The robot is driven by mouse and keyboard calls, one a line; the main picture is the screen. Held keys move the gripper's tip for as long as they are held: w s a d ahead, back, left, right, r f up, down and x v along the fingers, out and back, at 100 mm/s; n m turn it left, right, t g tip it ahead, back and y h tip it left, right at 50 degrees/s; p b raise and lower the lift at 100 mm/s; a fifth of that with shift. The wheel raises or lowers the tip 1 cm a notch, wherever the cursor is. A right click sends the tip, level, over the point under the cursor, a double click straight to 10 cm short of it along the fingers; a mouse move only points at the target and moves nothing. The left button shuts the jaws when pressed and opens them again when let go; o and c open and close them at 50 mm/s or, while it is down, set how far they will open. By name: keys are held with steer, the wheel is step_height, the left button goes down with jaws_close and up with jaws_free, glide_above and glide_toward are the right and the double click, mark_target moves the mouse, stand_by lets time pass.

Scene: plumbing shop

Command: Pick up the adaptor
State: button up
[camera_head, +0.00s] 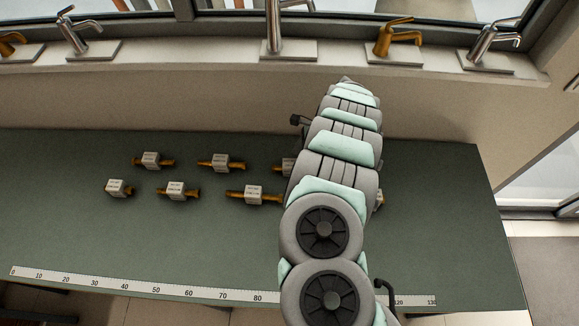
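Several brass fittings with white printed label blocks lie in two rows on the green table (60,230). The back row shows one at the left (152,160), one in the middle (221,162) and one partly behind my arm (287,167). The front row shows a short one at the left (118,188), another (177,191) and a longer one (254,195). A sliver of one more (379,198) shows right of my arm. The labels are too small to read, so I cannot tell which is the adaptor. My arm covers the table's right-centre; my gripper is hidden.
A ruler strip (150,287) runs along the table's front edge. Taps on square plates stand on the back ledge, including chrome ones (75,35) and a brass one (390,40). The table is clear at far left and right.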

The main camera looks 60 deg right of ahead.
mark_target(293, 163)
steer(key=shift+p+x, duration=0.3)
steer(key=shift+x, duration=2.85)
steer(key=shift+w+d+r, duration=0.1)
steer(key=shift+w+d, duration=0.05)
steer(key=shift+c, duration=0.2)
jaws_close()
